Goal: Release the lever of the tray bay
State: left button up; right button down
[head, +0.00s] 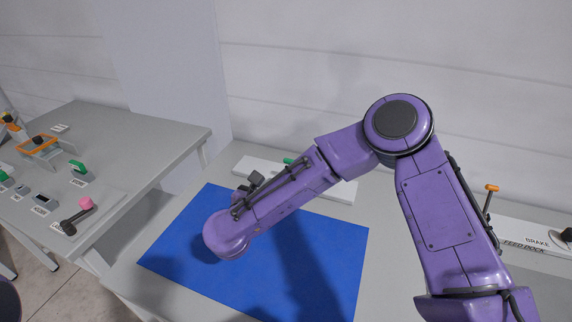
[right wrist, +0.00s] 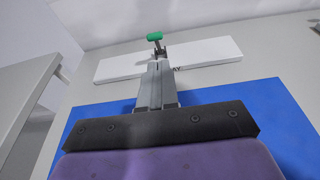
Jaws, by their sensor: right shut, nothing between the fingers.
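The tray bay is a white base plate (right wrist: 210,55) with a lever carrying a green knob (right wrist: 155,36), on the table's far side. Its label is mostly hidden, with only "AY" readable in the right wrist view. In the head view the green knob (head: 289,161) just shows past my forearm, above the white plate (head: 342,190). My right gripper (right wrist: 157,66) is shut and empty, pointing at the lever's foot just below the knob. Whether it touches the lever I cannot tell. In the head view my arm partly hides the gripper (head: 256,179). My left gripper is out of view.
A blue mat (head: 180,240) covers the table's middle below my right arm. The feed dock (head: 515,236), with an orange-topped lever and a brake label, is at right. A side table (head: 120,135) at left holds a pink-knobbed lever (head: 84,204) and other fixtures. A wall stands behind.

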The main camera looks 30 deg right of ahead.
jog(key=p, duration=0.2)
send_near(288, 162)
jog(key=w, duration=0.1)
jog(key=d, duration=0.1)
jog(key=w+d+p, duration=0.2)
jog(key=d, duration=0.1)
jog(key=shift+f, duration=0.35)
jog(key=shift+w+d+f, duration=0.4)
jog(key=shift+w+f, duration=0.05)
jog(key=shift+w, duration=0.25)
jog(key=shift+w+d+f, duration=0.1)
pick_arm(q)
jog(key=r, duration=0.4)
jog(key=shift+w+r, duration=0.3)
pick_arm(e)
jog(key=shift+d, duration=0.1)
